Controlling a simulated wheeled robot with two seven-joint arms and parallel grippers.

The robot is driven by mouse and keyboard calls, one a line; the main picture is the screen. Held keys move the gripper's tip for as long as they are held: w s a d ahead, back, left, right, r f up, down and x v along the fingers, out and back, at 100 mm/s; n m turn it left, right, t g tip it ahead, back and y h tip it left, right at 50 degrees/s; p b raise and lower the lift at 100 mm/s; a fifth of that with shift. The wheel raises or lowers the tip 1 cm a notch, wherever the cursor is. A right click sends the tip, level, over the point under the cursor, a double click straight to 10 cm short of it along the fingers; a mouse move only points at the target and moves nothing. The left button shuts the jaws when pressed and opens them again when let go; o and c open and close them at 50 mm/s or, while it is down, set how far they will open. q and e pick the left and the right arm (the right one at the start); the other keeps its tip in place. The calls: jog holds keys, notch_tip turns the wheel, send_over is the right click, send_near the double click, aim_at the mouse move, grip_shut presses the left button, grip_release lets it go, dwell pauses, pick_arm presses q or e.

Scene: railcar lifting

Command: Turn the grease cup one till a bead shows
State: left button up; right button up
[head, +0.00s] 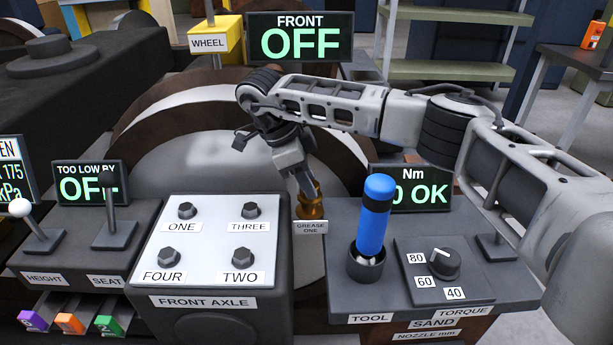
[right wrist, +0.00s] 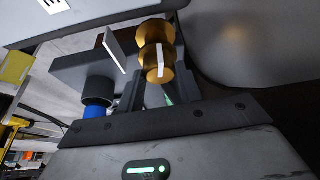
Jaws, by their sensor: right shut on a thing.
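The brass grease cup (head: 311,207) stands behind the GREASE ONE label (head: 310,228), between the front axle box and the tool console. My right gripper (head: 306,187) reaches down to it from above and is shut on it. In the right wrist view the stepped brass cup (right wrist: 156,38) shows between and beyond the dark fingers of my right gripper (right wrist: 158,75), with a white mark on its side. A small greenish spot shows below the cup there; I cannot tell what it is. I see no clear grease bead. My left gripper is not in view.
The FRONT AXLE box (head: 202,302) has four-sided white top (head: 207,225) with several bolts. The tool console (head: 340,290) holds a blue-handled tool (head: 375,215) upright in a socket and a torque dial (head: 445,262). The Nm display (head: 412,190) reads OK; the FRONT display (head: 299,40) reads OFF.

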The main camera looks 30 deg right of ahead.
jog(key=o, duration=1)
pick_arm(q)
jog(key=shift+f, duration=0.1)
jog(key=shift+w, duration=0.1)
pick_arm(e)
jog(key=shift+a+r, duration=0.15)
jog(key=shift+r, duration=0.1)
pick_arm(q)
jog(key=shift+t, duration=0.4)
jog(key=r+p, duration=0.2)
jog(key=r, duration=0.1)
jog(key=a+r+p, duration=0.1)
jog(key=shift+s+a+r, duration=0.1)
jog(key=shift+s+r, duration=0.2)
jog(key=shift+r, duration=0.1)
pick_arm(e)
jog(key=v, duration=1.5)
jog(key=shift+w+a, duration=0.15)
